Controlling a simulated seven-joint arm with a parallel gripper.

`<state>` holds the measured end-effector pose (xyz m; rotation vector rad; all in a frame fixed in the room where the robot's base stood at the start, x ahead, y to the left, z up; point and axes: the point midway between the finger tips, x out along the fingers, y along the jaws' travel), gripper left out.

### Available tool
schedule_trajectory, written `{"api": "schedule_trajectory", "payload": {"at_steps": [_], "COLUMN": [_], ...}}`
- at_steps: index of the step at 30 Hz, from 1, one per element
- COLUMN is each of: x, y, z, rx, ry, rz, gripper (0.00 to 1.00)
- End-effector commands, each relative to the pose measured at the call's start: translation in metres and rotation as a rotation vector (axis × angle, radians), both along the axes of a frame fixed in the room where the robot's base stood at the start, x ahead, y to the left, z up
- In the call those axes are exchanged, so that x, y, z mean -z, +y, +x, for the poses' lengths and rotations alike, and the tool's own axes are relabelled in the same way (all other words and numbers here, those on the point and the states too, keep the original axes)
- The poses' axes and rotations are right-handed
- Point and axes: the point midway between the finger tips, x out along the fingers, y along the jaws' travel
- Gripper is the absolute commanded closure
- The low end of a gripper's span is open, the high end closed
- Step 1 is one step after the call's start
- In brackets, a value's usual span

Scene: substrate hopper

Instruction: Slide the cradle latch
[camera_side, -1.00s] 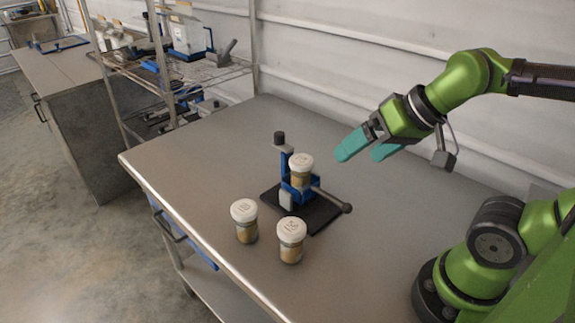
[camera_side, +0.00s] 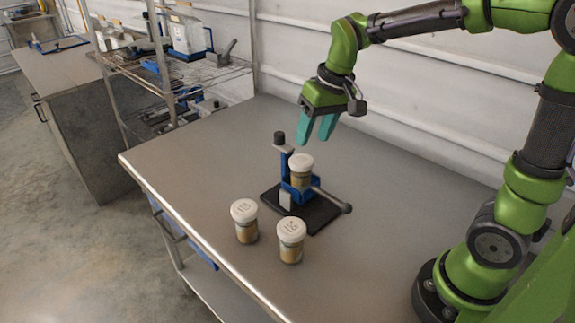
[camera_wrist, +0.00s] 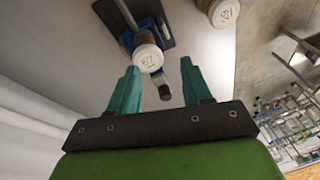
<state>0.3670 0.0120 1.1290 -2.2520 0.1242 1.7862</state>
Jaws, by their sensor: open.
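The blue cradle (camera_side: 288,186) stands on a dark base plate (camera_side: 322,215) on the metal table, with a white-lidded jar (camera_side: 302,172) sitting in it. A black-knobbed upright post (camera_side: 280,146) rises at the cradle's back left, and a grey lever with a round end (camera_side: 346,208) sticks out to the right; I cannot tell which part is the latch. My gripper (camera_side: 315,138) is open and empty, pointing down above and behind the cradle.
Two white-lidded jars, one on the left (camera_side: 244,220) and one on the right (camera_side: 291,241), stand in front of the cradle near the table's front edge. A wire shelf (camera_side: 190,78) stands beyond the table's left end. The table's right side (camera_side: 400,200) is clear.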

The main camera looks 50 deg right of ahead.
Motion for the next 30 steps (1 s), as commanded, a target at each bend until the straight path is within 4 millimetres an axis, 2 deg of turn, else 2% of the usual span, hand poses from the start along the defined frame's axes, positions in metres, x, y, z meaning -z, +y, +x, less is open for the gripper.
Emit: {"api": "schedule_trajectory", "payload": {"at_steps": [1,3,9,11,14,17,23,26,30], "x": [0.008,0.017,0.035,0.032,0.016,0.017,0.017,0.02,0.039], "y": [-0.004,-0.01,-0.023,-0.026,-0.028,-0.027,-0.027,-0.027,-0.027], "z": [0.02,0.043,0.093,0.1,0.105,0.103,0.122,0.132,0.13], "rx": [-0.02,-0.055,-0.148,-0.17,-0.198,-0.219,-0.221,-0.221,-0.222], "ry": [0.044,0.098,0.207,0.218,0.213,0.233,0.231,0.233,0.234], "rz": [-0.017,-0.043,-0.104,-0.116,-0.129,-0.124,-0.124,-0.124,-0.123], "gripper": [0.51,0.51,0.51,0.51,0.51,0.51,0.51,0.51,0.51]}}
